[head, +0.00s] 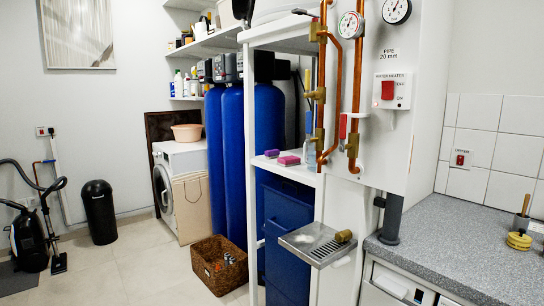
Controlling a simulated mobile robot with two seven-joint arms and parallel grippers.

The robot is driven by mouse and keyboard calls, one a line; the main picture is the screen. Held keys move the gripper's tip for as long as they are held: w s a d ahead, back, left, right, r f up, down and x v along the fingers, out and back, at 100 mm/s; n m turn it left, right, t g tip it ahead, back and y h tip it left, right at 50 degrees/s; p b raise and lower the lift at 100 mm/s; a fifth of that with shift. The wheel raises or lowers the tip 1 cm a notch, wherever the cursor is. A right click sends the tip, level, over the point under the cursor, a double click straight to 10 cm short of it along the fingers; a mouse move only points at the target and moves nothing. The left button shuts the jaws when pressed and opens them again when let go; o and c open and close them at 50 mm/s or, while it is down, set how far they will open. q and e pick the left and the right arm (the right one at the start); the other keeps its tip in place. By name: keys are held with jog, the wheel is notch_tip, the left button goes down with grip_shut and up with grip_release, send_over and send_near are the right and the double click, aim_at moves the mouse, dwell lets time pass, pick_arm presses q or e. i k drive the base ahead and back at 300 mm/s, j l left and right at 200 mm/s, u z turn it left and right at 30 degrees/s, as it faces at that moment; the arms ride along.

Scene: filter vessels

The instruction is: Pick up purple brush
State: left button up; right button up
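A small purple block-shaped thing (271,153) lies on a white shelf (296,174) in the middle of the head view. It may be the purple brush, but it is too small to make out bristles. A pink, block-shaped thing (289,160) lies just to its right on the same shelf, apart from it. Neither of my grippers is in view.
Copper pipes (330,90) with valves stand right of the shelf. A metal drip tray (317,243) juts out below, holding a brass-coloured piece (344,236). Blue tanks (233,160) stand behind. A wicker basket (217,265) sits on the floor; floor space is free to the left.

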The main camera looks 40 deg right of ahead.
aim_at(270, 154)
jog(key=z, duration=1)
